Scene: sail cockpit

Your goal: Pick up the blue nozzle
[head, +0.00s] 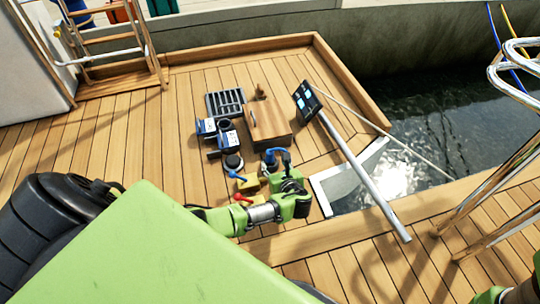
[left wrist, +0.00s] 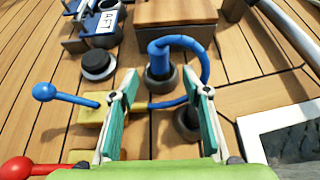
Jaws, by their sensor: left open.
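The blue nozzle (left wrist: 158,52) stands in a dark round holder on the wooden deck, with a blue hose curving from its top to the right and down. It also shows in the head view (head: 270,157), partly crowded by the gripper. My left gripper (left wrist: 160,95) is open and empty. Its two fingers are on either side of the hose's lower part in the wrist picture, with the nozzle beyond and between them; I cannot tell the exact gap. In the head view my left gripper (head: 287,168) is just right of the nozzle.
A blue-knobbed lever (left wrist: 43,92) on a yellow block and a red-knobbed lever (left wrist: 15,168) are at left. A black-topped round fitting (left wrist: 98,63) and a wooden box (head: 267,121) stand near. A grey pole (head: 365,180) and water (head: 430,120) lie right.

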